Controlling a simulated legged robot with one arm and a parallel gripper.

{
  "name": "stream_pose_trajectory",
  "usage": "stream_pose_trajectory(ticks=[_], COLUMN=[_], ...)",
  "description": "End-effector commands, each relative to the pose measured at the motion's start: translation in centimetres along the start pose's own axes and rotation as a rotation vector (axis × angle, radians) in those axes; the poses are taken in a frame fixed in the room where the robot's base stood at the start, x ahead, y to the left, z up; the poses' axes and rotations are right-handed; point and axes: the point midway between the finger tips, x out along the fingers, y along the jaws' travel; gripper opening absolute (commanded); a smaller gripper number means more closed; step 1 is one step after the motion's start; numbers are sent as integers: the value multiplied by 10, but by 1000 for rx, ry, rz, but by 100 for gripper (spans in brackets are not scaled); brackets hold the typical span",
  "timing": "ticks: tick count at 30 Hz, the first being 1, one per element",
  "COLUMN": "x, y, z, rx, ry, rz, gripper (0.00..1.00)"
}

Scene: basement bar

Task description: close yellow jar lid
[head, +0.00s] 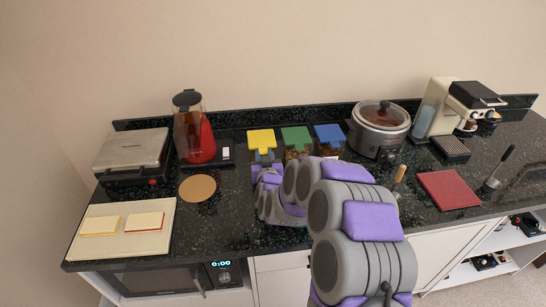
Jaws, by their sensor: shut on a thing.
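The yellow jar lid (261,138) is the left one of three coloured lids in a row at the back of the counter. It shows as a yellow square above the front of its jar (262,156); whether it is fully seated is too small to tell. My gripper (265,168) is at the lower front of the yellow jar, shut on it. The fingertips are small and partly covered by my arm, so the exact part held is unclear. My arm crosses the lower middle of the view.
Jars with a green lid (296,137) and a blue lid (329,136) stand close on the right. A slow cooker (379,131) stands to the right. A round board (197,188) and a cutting board (150,248) lie left.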

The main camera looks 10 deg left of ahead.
Motion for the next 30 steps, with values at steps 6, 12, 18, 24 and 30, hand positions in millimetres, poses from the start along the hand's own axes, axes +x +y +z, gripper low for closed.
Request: stream_pose_trajectory(ticks=[6, 12, 18, 24, 30], x=[0, 0, 0, -2, -3], y=[-1, 1, 1, 1, 2], z=[7, 9, 8, 5, 3], rx=[2, 3, 3, 3, 3], ry=[-7, -12, -10, -5, -3], rz=[3, 2, 2, 1, 1], gripper=[0, 0, 49, 60, 60])
